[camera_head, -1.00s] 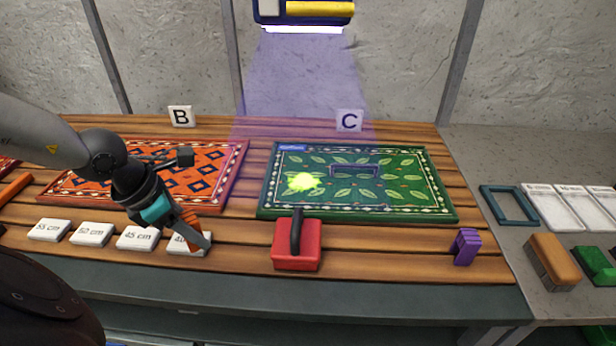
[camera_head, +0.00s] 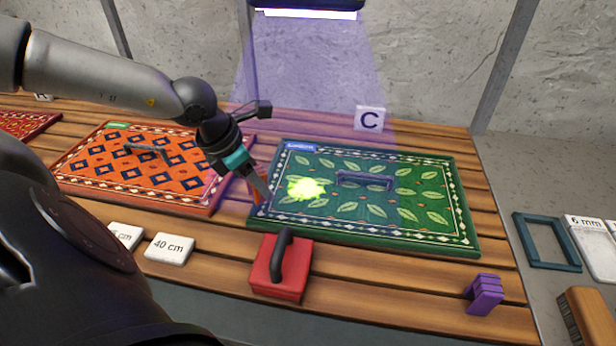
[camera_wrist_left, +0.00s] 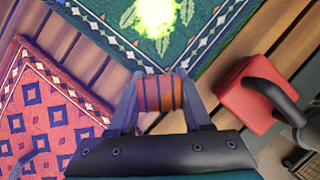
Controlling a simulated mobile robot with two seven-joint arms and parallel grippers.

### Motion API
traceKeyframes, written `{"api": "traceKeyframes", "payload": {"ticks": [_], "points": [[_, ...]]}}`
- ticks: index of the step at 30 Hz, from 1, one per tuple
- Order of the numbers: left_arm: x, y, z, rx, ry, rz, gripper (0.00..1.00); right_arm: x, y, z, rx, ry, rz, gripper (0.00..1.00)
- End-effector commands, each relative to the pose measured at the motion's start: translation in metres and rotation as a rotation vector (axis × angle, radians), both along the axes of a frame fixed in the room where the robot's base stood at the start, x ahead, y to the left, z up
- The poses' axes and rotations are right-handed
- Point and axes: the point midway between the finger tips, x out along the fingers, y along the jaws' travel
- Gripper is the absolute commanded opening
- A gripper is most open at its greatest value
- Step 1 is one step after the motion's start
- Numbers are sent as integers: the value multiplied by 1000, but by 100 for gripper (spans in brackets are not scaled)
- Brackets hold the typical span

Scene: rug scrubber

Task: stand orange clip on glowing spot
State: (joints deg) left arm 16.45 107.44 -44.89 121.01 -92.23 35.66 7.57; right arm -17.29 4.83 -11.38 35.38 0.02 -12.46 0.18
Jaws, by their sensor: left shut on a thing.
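My left gripper (camera_head: 262,196) is shut on the orange clip (camera_head: 256,193) in the head view, at the left edge of the green rug. The left wrist view shows the ribbed orange clip (camera_wrist_left: 160,94) between the two fingers (camera_wrist_left: 160,100). The glowing spot (camera_head: 306,188) is a yellow-green patch on the left part of the green leaf-patterned rug (camera_head: 420,235). It also shows at the top of the left wrist view (camera_wrist_left: 155,14), ahead of the clip and apart from it. My right gripper is not in view.
A red block with a black handle (camera_head: 284,272) stands just in front of the green rug. A purple clip (camera_head: 485,293) stands at front right. An orange rug (camera_head: 110,185) lies to the left.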

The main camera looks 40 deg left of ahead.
Motion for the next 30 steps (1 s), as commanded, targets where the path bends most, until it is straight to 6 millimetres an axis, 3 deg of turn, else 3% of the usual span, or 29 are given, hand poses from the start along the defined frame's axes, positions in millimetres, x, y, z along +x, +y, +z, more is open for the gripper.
{"api": "traceKeyframes", "payload": {"ticks": [12, 22, 30], "points": [[53, -16, 1, -5, -5, 2, 0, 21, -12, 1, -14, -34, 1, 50], [89, -26, 1, -3, -4, 2, 0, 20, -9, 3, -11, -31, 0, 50], [100, -28, 0, 1, -1, 3, 0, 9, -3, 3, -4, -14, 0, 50]]}}
